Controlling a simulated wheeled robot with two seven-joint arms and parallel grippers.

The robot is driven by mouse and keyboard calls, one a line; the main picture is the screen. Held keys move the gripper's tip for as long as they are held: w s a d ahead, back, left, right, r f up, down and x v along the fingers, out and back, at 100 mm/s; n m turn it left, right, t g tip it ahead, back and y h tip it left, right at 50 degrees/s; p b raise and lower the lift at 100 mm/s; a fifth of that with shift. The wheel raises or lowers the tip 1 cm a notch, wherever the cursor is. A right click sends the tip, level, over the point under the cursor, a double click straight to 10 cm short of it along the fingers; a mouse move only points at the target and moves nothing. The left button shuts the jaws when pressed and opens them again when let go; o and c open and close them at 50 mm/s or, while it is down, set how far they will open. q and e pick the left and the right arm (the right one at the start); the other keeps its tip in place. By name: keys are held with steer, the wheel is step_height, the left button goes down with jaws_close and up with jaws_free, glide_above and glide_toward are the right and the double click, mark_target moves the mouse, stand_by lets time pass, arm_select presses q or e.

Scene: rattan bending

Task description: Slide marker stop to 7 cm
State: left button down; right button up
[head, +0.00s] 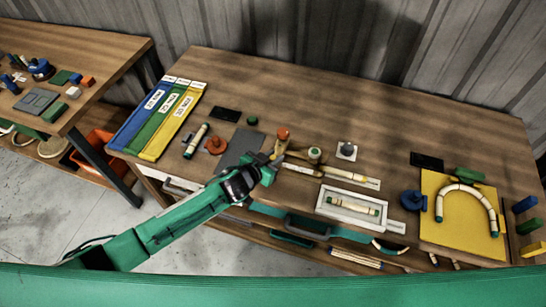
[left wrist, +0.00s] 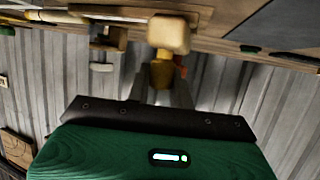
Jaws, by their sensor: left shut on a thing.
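My left gripper (head: 272,163) reaches in from the left over the front middle of the main table. In the left wrist view its fingers (left wrist: 160,88) are shut on a small yellow piece (left wrist: 162,72) with a pale wooden block (left wrist: 168,35) beyond it. I take this to be the marker stop; in the head view the fingers largely hide it. A wooden measuring strip (head: 330,172) with pale label patches runs right from the gripper. Its scale marks are too small to read. My right gripper is not in view.
An orange-topped piece (head: 282,134) and a round green-centred piece (head: 315,153) stand close by. A white tray (head: 350,203) holds a rattan piece to the right. A yellow board (head: 460,235) carries a bent rattan arch (head: 467,190). Colored strips (head: 160,115) lie left. The table's back is clear.

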arm_select(q)
steer(key=shift+s+d, duration=0.25)
steer(key=shift+d, duration=0.5)
steer(key=shift+s+d, duration=0.2)
steer(key=shift+d, duration=0.55)
steer(key=c, duration=1.2)
jaws_free()
steer(key=shift+c, duration=0.2)
steer(key=shift+s+a, duration=0.1)
steer(key=shift+a, duration=0.05)
steer(key=shift+s+a+r, duration=0.1)
steer(key=shift+s+a, duration=0.1)
steer(key=b+v, duration=0.3)
steer(key=v, duration=1)
steer(key=shift+b, duration=0.35)
